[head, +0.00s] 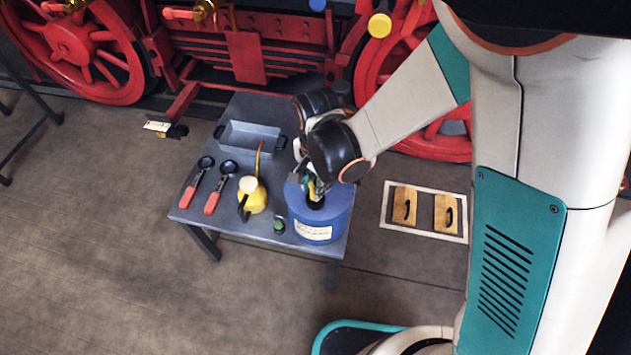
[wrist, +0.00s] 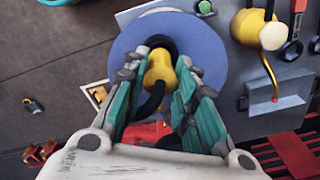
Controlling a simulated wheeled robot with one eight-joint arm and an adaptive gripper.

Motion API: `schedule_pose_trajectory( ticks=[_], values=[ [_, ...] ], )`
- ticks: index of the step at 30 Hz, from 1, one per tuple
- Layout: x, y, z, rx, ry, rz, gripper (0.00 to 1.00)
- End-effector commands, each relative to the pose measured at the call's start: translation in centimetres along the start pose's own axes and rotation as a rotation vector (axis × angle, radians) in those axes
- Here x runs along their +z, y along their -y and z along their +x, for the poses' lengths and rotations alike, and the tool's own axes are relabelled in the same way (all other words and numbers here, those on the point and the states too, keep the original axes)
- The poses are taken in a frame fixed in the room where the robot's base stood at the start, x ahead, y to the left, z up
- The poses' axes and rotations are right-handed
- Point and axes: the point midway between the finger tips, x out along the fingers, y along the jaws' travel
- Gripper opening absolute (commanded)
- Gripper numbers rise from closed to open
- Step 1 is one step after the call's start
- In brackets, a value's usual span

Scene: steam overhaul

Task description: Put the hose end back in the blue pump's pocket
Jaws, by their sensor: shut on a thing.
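The blue pump (head: 325,222) is a round drum with a white label, standing at the right front of the grey table. In the wrist view its round blue top (wrist: 206,62) lies beneath my fingers. My gripper (head: 312,186) points down at the pump's top. In the wrist view my gripper (wrist: 160,72) has its teal fingers on both sides of the yellow hose end (wrist: 158,66) and is shut on it. A black hose (wrist: 153,98) bends away from it. The hose end is over or in the black round pocket (wrist: 161,42); I cannot tell how deep.
The grey table (head: 188,213) also holds a yellow oil can (head: 254,198), two red-handled tools (head: 215,200), a grey tray (head: 249,141) and a small green-topped item (head: 279,226). A framed panel with two wooden blocks (head: 424,211) lies to the right. Red locomotive wheels stand behind.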

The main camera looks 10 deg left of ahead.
Motion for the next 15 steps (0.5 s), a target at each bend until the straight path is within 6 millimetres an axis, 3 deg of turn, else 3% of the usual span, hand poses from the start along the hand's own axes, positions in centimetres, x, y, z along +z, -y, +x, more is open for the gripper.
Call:
schedule_pose_trajectory(
  ticks=[8,9,11,15],
  values=[
    [0.00,0.00,0.01,0.000,0.000,0.000,0.00],
    [0.00,0.00,0.01,0.000,0.000,0.000,0.35],
    [0.00,0.00,0.01,0.000,0.000,0.000,0.48],
    [0.00,0.00,0.01,0.000,0.000,0.000,0.49]
  ],
)
